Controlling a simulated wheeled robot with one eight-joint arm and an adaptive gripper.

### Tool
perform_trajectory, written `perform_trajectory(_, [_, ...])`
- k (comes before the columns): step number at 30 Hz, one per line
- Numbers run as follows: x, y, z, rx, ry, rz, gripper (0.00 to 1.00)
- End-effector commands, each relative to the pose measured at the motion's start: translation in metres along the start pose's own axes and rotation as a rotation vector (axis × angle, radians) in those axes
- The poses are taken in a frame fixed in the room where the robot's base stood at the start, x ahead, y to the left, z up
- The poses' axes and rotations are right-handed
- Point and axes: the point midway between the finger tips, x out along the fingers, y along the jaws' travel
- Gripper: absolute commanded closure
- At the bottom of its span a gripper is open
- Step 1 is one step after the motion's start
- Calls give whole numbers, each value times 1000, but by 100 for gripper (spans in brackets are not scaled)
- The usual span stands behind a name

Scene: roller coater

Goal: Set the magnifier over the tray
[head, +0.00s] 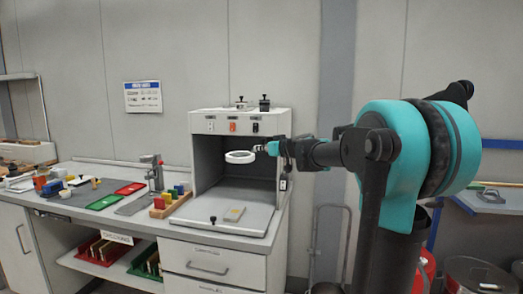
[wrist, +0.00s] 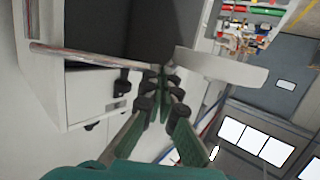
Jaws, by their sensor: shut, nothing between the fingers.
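The magnifier (head: 240,157), a white ring with a pale lens, hangs in front of the open dark booth. It also shows edge-on as a white disc in the wrist view (wrist: 228,67). I cannot tell whether the fingers touch the magnifier. Its mount is hidden.
The white booth (head: 210,123) has knobs on top and switches on its front. At left, the bench holds red and green trays (head: 103,202), a wooden block with coloured pieces (head: 170,203) and a metal stand (head: 153,172). Drawers (head: 212,263) lie below.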

Motion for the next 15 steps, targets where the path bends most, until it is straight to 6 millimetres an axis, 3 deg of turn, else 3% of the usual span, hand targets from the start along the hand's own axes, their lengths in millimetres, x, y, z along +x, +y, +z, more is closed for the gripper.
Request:
perform_trajectory(5, [4,-1,-1,0,0,-1,100])
perform_trajectory(15, [45,-4,-9,0,0,0,100])
